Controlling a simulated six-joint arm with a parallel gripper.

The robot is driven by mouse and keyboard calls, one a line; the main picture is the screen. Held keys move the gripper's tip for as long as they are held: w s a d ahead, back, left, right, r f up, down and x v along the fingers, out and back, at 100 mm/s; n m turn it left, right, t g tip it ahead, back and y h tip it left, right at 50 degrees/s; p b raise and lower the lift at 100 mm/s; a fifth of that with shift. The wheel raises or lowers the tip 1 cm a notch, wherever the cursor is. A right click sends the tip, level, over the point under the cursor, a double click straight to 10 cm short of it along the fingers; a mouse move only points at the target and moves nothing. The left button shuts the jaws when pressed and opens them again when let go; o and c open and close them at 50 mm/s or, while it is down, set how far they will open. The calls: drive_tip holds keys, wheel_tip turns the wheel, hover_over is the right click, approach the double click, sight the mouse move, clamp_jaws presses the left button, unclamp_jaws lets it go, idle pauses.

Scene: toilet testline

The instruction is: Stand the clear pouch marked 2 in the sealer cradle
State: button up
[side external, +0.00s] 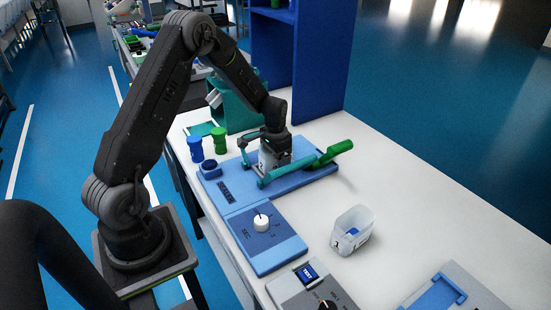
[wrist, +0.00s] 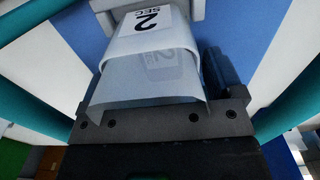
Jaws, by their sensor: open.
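The clear pouch marked 2 (wrist: 150,62) fills the upper middle of the wrist view, its white label reading "2 SEC". It is right at my gripper (side external: 274,160), over the blue sealer base (side external: 222,192). My gripper's jaws are open, and its fingertips are hard to make out. In the side view a pale shape shows low at my gripper, within the sealer's teal frame (side external: 275,176). The pouch's lower end and its contact with the cradle are hidden. The sealer's lever has a green handle (side external: 334,152).
A blue dial box (side external: 262,240) with a white knob adjoins the sealer base. A clear tub (side external: 353,232) with something blue inside stands to its right. Blue (side external: 195,149) and green (side external: 220,141) spools stand behind left. A blue panel (side external: 318,60) rises behind.

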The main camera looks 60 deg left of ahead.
wheel_tip(320, 180, up, 12)
drive_tip(key=shift+r, duration=0.1)
drive_tip(key=s+d+r+t, duration=0.2)
drive_tip(key=s+d+r, duration=0.2)
drive_tip(key=d+r, duration=0.35)
drive_tip(key=s+d+r+t, duration=0.1)
drive_tip(key=s+d+r, duration=0.2)
drive_tip(key=s+d, duration=0.3)
drive_tip(key=s+d+r+t, duration=0.2)
drive_tip(key=s+d, duration=0.4)
drive_tip(key=s, duration=0.6)
drive_tip(key=shift+d+r+t, duration=0.2)
drive_tip(key=shift+r+t, duration=0.1)
drive_tip(key=shift+r, duration=0.35)
drive_tip(key=shift+w, duration=0.1)
drive_tip(key=shift+c, duration=0.5)
